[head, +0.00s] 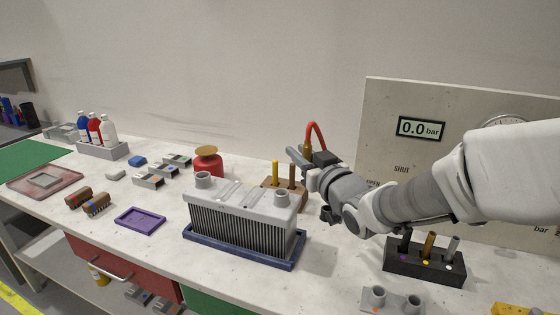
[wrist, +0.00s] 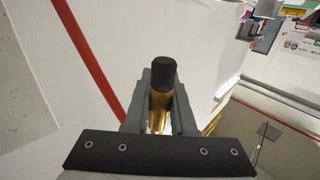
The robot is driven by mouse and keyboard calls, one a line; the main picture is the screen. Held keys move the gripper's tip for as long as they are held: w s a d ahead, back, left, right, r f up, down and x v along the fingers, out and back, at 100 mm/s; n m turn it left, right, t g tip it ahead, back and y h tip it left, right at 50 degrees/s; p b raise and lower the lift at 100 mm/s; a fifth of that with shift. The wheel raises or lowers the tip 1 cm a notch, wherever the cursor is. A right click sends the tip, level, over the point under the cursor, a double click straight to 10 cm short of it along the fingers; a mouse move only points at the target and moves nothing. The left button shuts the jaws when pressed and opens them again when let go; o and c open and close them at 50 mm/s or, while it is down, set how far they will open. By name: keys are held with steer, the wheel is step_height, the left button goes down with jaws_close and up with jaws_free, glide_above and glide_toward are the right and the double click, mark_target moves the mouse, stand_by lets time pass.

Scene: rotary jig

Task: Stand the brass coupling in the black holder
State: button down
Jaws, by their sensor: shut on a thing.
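My gripper (head: 298,157) is shut on the brass coupling (wrist: 158,113), raised above the bench behind the grey finned block. In the wrist view, the gripper (wrist: 160,108) has the brass body between its fingers, with a dark round end (wrist: 163,75) showing beyond them. In the head view the coupling is mostly hidden by the gripper. A red hose (head: 314,126) arcs up beside it; whether they join is unclear. The black holder (head: 424,267) stands at the front right, under my forearm. Black, brown and grey posts stand in it, with coloured dots in front.
The finned block (head: 240,212) sits in a blue tray (head: 225,247). Behind it are a tan rack (head: 270,184) with yellow and brown posts, and a red canister (head: 208,165). A panel with a 0.0 bar display (head: 421,128) stands behind my arm. A grey two-socket piece (head: 392,302) lies in front.

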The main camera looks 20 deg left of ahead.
steer(key=w+d+r+p, duration=0.1)
steer(key=d+r+p, duration=0.1)
steer(key=d+r, duration=0.3)
steer(key=w+d+f+m+t+h+p, duration=0.1)
steer(key=w+d+f+m+h+p, duration=0.2)
steer(key=d, duration=0.5)
steer(key=d+f+m+t+h+p, duration=0.2)
steer(key=d+h+p, duration=0.25)
steer(key=d, duration=0.25)
steer(key=w+d+f+m+t+h+p, duration=0.1)
steer(key=w+d+f+m+h+p, duration=0.2)
steer(key=d, duration=0.5)
steer(key=s+a+r+n+g+y+b, duration=0.1)
steer(key=s+a+r+n+y+b, duration=0.1)
steer(key=a, duration=0.5)
steer(key=s+a+r+n+g+y+b, duration=0.1)
steer(key=s+a+r+n+y+b, duration=0.1)
steer(key=a+y+b, duration=0.3)
steer(key=s+a+r+n+g+y+b, duration=0.2)
steer(key=a+r+n+y+b, duration=0.1)
steer(key=a, duration=0.6)
steer(key=shift+a+n+y+b, duration=0.35)
steer(key=shift+n+b, duration=0.1)
steer(key=shift+n, duration=0.15)
